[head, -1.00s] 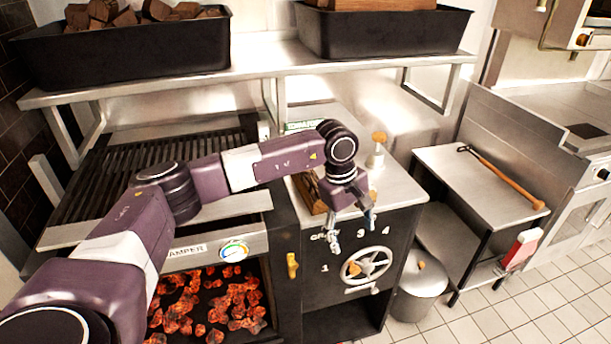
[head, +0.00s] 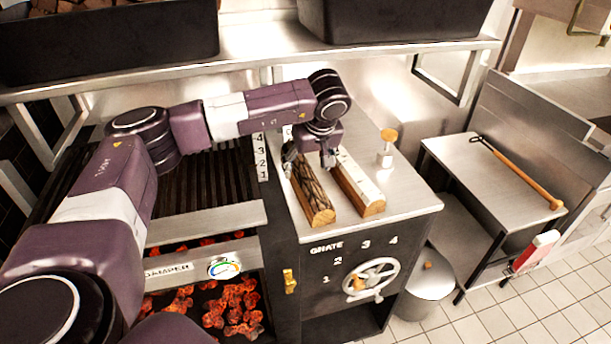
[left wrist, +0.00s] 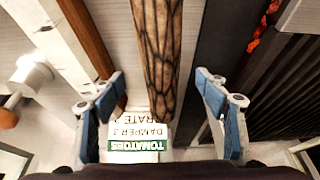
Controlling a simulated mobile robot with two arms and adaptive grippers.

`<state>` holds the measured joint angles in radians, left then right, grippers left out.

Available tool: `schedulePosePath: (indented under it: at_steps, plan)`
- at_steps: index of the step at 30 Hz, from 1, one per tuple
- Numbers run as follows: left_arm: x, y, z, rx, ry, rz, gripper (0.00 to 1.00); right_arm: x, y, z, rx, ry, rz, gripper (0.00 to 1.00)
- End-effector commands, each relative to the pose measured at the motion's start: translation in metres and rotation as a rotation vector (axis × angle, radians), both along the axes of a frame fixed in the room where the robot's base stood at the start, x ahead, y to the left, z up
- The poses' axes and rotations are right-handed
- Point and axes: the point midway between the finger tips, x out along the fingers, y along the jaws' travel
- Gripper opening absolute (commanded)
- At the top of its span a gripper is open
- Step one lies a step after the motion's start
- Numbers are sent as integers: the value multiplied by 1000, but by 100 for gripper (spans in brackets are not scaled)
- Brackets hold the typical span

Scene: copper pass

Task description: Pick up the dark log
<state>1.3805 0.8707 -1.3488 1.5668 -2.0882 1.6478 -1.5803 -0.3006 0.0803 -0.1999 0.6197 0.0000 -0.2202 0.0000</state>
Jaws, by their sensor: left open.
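The dark log (head: 314,196), with cracked dark bark and a pale cut end, lies on the steel top of the firebox. It also shows in the left wrist view (left wrist: 158,50), running up the middle. A pale log (head: 357,184) lies beside it on the right, with a gap between. My left gripper (head: 309,158) is open over the far part of the dark log, pointing down. In the left wrist view its blue fingertips (left wrist: 161,108) stand apart on either side of the log's line, nothing held. Whether they touch it I cannot tell. My right gripper is out of view.
A label card (left wrist: 135,142) reading tomatoes and damper 3 lies by the log's end. A knob on a post (head: 387,148) stands right of the logs. A steel shelf (head: 262,68) with black bins hangs above. Glowing coals (head: 232,300) lie lower left.

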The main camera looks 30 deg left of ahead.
Motion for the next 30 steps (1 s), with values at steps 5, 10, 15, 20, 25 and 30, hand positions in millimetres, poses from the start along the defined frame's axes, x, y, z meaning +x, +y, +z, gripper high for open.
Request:
schedulePosePath:
  at_steps: [5,10,15,20,25,30]
  plan:
    - [1,8,-23,1,6,2,67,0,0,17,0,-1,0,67]
    - [6,13,-44,-1,2,2,67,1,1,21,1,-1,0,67]
    - [8,15,-49,0,1,1,67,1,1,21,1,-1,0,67]
    - [8,15,-49,0,1,1,63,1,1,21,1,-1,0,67]
    - [8,15,-49,0,1,1,44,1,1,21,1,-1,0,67]
    - [8,14,-48,0,1,1,26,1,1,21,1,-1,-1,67]
